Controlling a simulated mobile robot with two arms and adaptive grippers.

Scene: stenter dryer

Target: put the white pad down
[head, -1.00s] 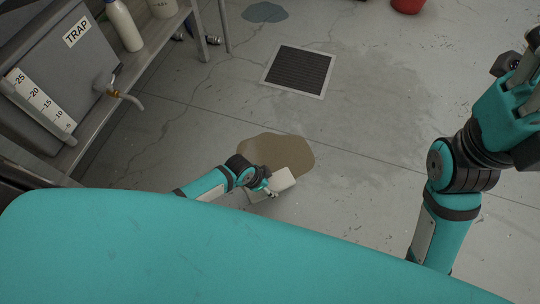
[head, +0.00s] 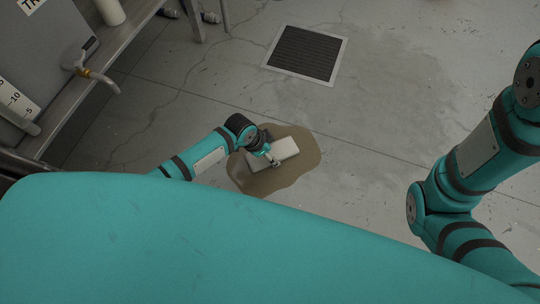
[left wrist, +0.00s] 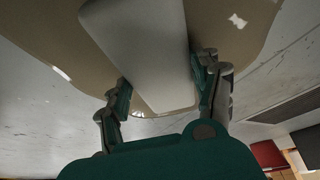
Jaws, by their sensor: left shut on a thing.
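My left gripper (head: 270,158) is shut on the white pad (head: 283,147), with its fingers on either side of the pad. The pad is a pale flat block, and in the head view it overlaps a brown puddle (head: 292,178) on the floor. In the left wrist view the pad (left wrist: 140,45) sits between both fingers (left wrist: 163,95), with the puddle (left wrist: 50,30) behind it. I cannot tell whether the pad touches the floor. My right arm comes in at the right of the head view, but its gripper is out of view.
A square floor drain (head: 305,54) lies beyond the puddle. A grey tank with a tap (head: 85,71) stands on a bench (head: 112,50) at the left, with a bottle (head: 110,11) beside it. The floor right of the puddle is clear.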

